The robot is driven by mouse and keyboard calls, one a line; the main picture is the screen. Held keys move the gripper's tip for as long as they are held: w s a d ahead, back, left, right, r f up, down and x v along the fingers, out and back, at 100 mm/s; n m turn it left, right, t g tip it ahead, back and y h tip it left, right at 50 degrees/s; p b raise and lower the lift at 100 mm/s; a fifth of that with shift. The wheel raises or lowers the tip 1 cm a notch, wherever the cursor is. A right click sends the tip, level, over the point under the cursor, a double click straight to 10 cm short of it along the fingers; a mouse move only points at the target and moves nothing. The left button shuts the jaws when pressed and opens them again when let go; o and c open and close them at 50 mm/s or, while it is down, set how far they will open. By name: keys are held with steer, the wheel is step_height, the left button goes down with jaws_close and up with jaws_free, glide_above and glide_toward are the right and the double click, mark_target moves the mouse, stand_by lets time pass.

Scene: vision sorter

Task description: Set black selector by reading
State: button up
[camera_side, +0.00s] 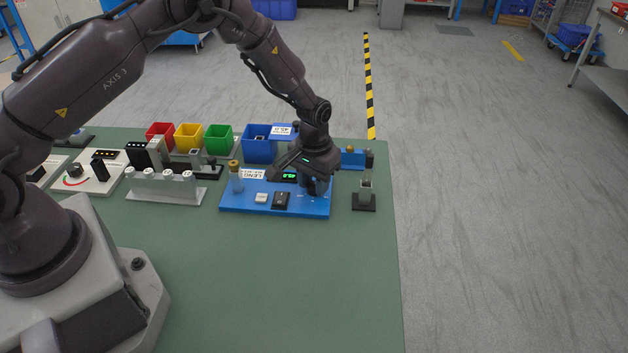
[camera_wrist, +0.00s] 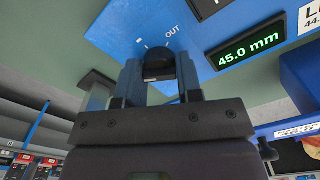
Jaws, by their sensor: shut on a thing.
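The blue station board (camera_side: 236,203) stands near the table's right side. Its display (camera_side: 289,177) is lit green and reads 45.0 mm in the wrist view (camera_wrist: 248,50). My gripper (camera_side: 318,189) reaches down over the board's right part. In the wrist view my gripper (camera_wrist: 160,78) has its fingers on either side of the black selector (camera_wrist: 159,66) and is shut on it. White marks and the word OUT are printed on the board beside the selector. The fingers hide much of the selector, so its exact setting cannot be told.
Red (camera_side: 160,131), yellow (camera_side: 188,137), green (camera_side: 218,138) and blue (camera_side: 260,150) bins stand behind. A white label (camera_side: 251,174) and a black switch (camera_side: 281,200) are on the board. A small dark stand (camera_side: 364,200) is close at right. The front table is clear.

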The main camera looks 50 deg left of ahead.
steer(key=o, duration=0.9)
steer(key=shift+r, duration=0.15)
step_height(320, 180, up, 13)
steer(key=shift+f, duration=0.1)
